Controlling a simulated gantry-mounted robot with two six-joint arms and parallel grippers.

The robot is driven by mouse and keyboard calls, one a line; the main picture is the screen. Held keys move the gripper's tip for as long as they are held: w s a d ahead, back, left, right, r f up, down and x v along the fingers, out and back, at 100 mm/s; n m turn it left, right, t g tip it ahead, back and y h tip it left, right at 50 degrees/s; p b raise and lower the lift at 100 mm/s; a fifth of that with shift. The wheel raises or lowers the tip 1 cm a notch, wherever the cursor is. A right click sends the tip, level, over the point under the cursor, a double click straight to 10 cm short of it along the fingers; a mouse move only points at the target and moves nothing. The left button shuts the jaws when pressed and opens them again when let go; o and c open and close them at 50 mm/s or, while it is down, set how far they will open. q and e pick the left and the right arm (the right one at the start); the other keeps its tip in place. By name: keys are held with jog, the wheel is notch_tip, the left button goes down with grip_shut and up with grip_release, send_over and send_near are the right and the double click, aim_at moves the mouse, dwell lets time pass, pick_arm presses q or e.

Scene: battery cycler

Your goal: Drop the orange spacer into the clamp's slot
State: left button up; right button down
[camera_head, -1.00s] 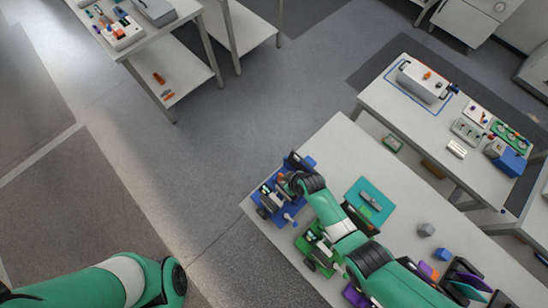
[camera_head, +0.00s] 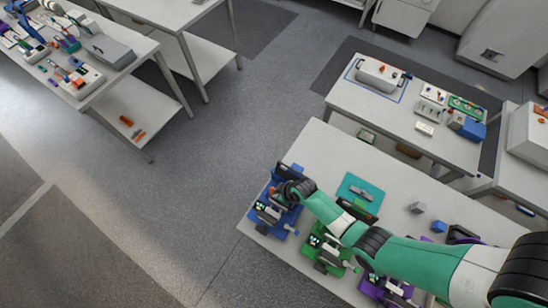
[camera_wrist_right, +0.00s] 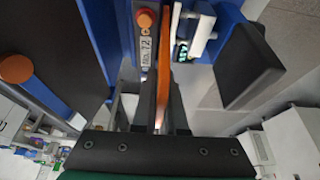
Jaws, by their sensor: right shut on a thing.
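The orange spacer (camera_wrist_right: 174,40) shows edge-on as a thin strip in the right wrist view, between the fingers of my right gripper (camera_wrist_right: 165,100). My right gripper (camera_head: 283,192) is shut on it. In the head view it is at the blue clamp fixture (camera_head: 256,217) at the table's left corner. In the wrist view the clamp's blue body (camera_wrist_right: 225,25) is close around the fingertips, with a labelled strip and an orange round knob (camera_wrist_right: 145,19). The slot itself is hidden, and I cannot tell whether the spacer is in it. My left gripper is out of view.
A green fixture (camera_head: 316,240) and a purple fixture (camera_head: 372,290) stand along the table's front edge. A teal mat (camera_head: 350,182) lies behind my right arm. A grey block (camera_head: 417,207) and a blue block (camera_head: 438,226) are further right. The table top (camera_head: 318,155) behind the blue fixture is clear.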

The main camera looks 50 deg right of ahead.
jog(key=shift+s, duration=0.15)
dwell(0.3)
jog(key=shift+f, duration=0.1)
jog(key=shift+f+b, duration=0.55)
jog(key=shift+f, duration=0.05)
jog(key=shift+r, duration=0.15)
jog(key=shift+s+f, duration=0.2)
jog(key=shift+f, duration=0.2)
